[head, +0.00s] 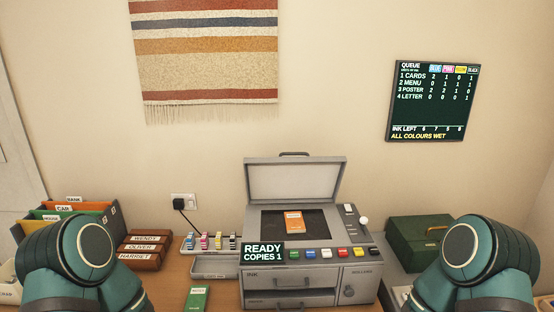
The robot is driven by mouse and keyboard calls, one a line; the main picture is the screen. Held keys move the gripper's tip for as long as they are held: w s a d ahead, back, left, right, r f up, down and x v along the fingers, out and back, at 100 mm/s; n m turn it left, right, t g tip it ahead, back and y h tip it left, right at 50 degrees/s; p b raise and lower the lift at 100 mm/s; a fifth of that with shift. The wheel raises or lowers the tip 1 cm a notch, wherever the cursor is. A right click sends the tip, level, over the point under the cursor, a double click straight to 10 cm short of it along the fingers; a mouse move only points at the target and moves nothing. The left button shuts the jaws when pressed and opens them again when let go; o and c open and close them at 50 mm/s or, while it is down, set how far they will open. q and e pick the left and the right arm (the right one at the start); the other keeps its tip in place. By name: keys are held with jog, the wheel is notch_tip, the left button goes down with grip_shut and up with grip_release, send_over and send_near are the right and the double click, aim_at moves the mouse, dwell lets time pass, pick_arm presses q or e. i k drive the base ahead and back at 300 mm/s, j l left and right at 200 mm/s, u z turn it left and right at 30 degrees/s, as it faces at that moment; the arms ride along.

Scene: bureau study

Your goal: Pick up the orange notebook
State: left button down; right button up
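A small orange notebook (294,222) with a pale label lies on the dark glass of the grey copier (262,262). The copier's lid (295,181) stands open behind it. The label's words are too small to read surely. Only teal links of my two arms show, at the lower left and lower right. Neither gripper is in view, and nothing covers the notebook.
A green booklet (197,300) lies in front, left of the copier. Ink bottles (218,241) and name-labelled brown boxes (140,258) stand further left. Folders (75,210) are at far left. A green box (418,238) stands right. A queue board (432,101) hangs on the wall.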

aim_at(294, 223)
jog(key=i+j+z, duration=0.3)
jog(key=j, duration=0.2)
jog(key=j+z, duration=0.3)
jog(key=j, duration=0.25)
jog(key=j+z, duration=0.3)
jog(key=j, duration=0.25)
jog(key=u, duration=0.35)
jog(key=i, duration=0.05)
